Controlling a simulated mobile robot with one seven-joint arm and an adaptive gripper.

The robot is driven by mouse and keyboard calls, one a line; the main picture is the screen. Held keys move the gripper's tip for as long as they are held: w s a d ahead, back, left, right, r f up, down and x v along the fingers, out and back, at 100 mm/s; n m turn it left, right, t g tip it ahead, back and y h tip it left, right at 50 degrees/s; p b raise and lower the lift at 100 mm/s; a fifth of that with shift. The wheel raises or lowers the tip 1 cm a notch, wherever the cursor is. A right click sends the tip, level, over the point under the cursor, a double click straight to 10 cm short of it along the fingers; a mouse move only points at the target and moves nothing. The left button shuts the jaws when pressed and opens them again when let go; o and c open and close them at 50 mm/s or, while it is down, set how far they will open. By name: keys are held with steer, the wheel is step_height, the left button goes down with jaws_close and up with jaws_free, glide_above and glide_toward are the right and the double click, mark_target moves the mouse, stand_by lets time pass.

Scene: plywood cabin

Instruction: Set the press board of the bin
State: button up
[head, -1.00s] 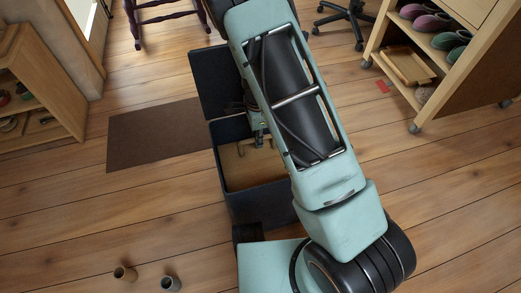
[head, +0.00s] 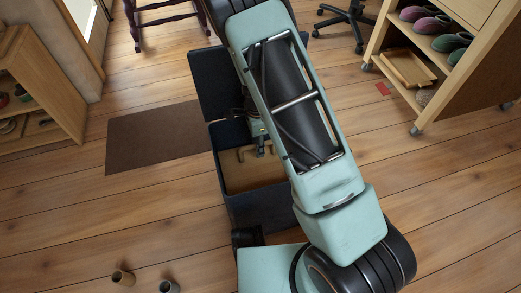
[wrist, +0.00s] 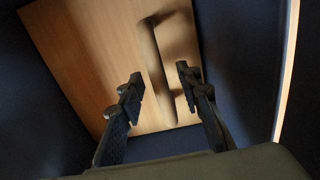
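The bin (head: 268,212) is a dark navy box on the floor, its lid (head: 208,92) swung open at the far side. The press board (head: 262,178) is a light wooden panel inside the bin. In the wrist view the board (wrist: 85,55) looks tilted within the dark walls and carries a wooden bar handle (wrist: 158,75). My gripper (wrist: 160,90) is open, with one finger on each side of the handle and gaps visible. In the head view my arm hides the gripper's upper part and the bin's right side.
A brown mat (head: 155,135) lies left of the bin. A wheeled shelf (head: 455,60) with shoes is at the upper right, a low shelf (head: 40,85) at the left.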

steer(key=shift+r+p, duration=2.95)
steer(key=shift+r, duration=0.5)
